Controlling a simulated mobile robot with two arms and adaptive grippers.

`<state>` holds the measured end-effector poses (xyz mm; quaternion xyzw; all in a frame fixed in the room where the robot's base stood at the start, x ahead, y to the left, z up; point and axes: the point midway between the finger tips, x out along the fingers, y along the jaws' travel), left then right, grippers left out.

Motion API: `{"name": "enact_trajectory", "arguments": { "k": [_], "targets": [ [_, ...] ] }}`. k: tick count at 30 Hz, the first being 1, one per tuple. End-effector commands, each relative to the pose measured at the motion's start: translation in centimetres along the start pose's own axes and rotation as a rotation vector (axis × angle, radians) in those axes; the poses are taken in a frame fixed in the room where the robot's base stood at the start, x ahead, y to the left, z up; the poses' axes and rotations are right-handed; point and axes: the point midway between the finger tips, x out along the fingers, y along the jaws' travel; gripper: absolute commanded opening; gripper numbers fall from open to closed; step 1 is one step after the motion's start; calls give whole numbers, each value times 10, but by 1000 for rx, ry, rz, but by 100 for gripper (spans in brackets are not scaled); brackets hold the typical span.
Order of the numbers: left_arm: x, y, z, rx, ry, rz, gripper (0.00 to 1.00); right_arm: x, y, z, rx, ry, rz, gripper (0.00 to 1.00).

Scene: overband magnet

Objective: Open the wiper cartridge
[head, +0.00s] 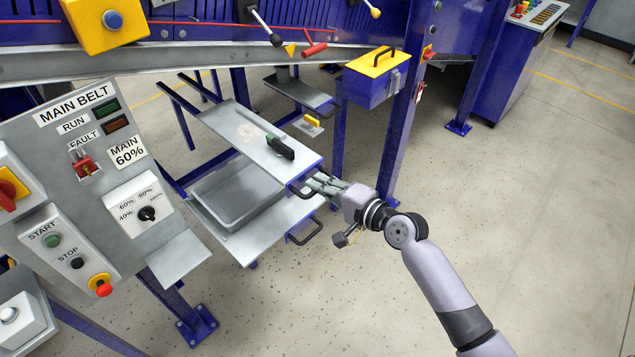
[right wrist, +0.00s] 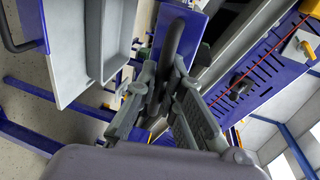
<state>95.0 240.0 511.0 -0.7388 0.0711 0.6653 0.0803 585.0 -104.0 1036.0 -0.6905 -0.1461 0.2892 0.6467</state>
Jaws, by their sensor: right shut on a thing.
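A flat grey slide-out plate (head: 240,135) with a blue front end stands under the conveyor; I take it for the wiper cartridge, though no label shows. A black bar handle sits on its blue end, and in the right wrist view the dark handle (right wrist: 178,35) stands on a blue face (right wrist: 190,15). My right gripper (head: 312,186) is at this handle, its fingers shut around it. The right gripper (right wrist: 165,85) partly hides the handle in both views. A green and black tool (head: 280,147) lies on the plate. My left gripper is not in view.
Below the plate, a lower shelf carries a shallow grey tray (head: 205,205) and has its own black handle (head: 305,233). A control panel (head: 85,165) stands at left. A blue post (head: 405,110) and yellow-lidded box (head: 372,76) stand behind. The floor at right is clear.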

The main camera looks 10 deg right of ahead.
Motion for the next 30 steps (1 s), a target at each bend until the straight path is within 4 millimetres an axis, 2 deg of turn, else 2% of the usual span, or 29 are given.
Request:
{"name": "enact_trajectory", "arguments": {
  "k": [5, 6, 15, 25, 30],
  "targets": [
    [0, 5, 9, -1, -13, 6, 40, 0, 1, 0, 0, 0, 2, 0],
    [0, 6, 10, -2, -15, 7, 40, 0, 1, 0, 0, 0, 1, 11],
    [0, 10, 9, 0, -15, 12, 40, 0, 0, 0, 0, 1, 0, 30],
    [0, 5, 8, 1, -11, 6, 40, -3, 0, 0, -1, 1, 0, 30],
    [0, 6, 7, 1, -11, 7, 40, -27, 1, 0, -4, 1, 2, 30]
  ]
}}
